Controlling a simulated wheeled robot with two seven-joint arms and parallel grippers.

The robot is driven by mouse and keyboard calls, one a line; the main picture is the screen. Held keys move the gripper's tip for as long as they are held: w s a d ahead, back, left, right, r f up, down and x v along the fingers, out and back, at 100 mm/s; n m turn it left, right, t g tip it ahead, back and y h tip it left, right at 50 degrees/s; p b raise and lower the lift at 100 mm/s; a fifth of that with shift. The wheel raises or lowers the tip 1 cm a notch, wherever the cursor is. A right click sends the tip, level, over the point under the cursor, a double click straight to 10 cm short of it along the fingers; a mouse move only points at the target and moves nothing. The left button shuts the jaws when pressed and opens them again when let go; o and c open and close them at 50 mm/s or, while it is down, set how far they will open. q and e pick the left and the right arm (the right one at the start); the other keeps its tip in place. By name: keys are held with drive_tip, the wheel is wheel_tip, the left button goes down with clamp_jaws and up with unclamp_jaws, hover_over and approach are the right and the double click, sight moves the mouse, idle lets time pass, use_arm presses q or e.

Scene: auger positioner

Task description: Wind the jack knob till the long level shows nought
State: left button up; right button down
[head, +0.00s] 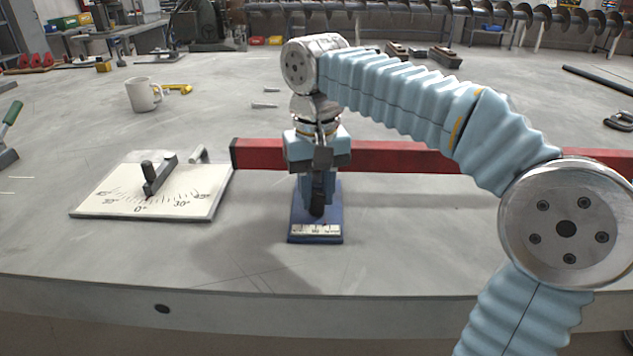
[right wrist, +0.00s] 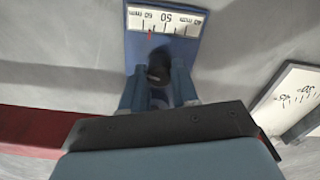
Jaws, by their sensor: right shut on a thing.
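The jack (head: 316,234) is a blue block with a white millimetre scale on its front, standing on the bench. In the right wrist view its scale (right wrist: 166,21) carries a red mark between 50 and 60. My right gripper (head: 317,203) points down at the jack and is shut on its black knob (right wrist: 158,70), with one finger on each side. The long red bar (head: 262,154), seemingly the long level, lies across behind my gripper, which hides part of it. No bubble or reading on it can be made out. My left gripper is not in view.
A white angle plate (head: 105,203) with a dark pointer near 0° lies left of the jack. A mug (head: 143,95), a yellow tool (head: 178,89) and screws (head: 264,105) lie farther back. The bench in front of the jack is clear to its front edge.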

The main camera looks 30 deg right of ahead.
sight(316, 194)
drive_tip(key=n+p, duration=0.1)
drive_tip(key=n, duration=0.2)
drive_tip(key=shift+r+p, duration=0.15)
drive_tip(key=shift+p, duration=0.15)
drive_tip(key=shift+n+p, duration=0.5)
drive_tip(key=shift+n, duration=0.9)
drive_tip(key=c, duration=0.8)
unclamp_jaws()
drive_tip(key=shift+c, duration=0.2)
wheel_tip(316, 194, up, 14)
drive_tip(key=shift+f, duration=0.2)
drive_tip(key=shift+f, duration=0.1)
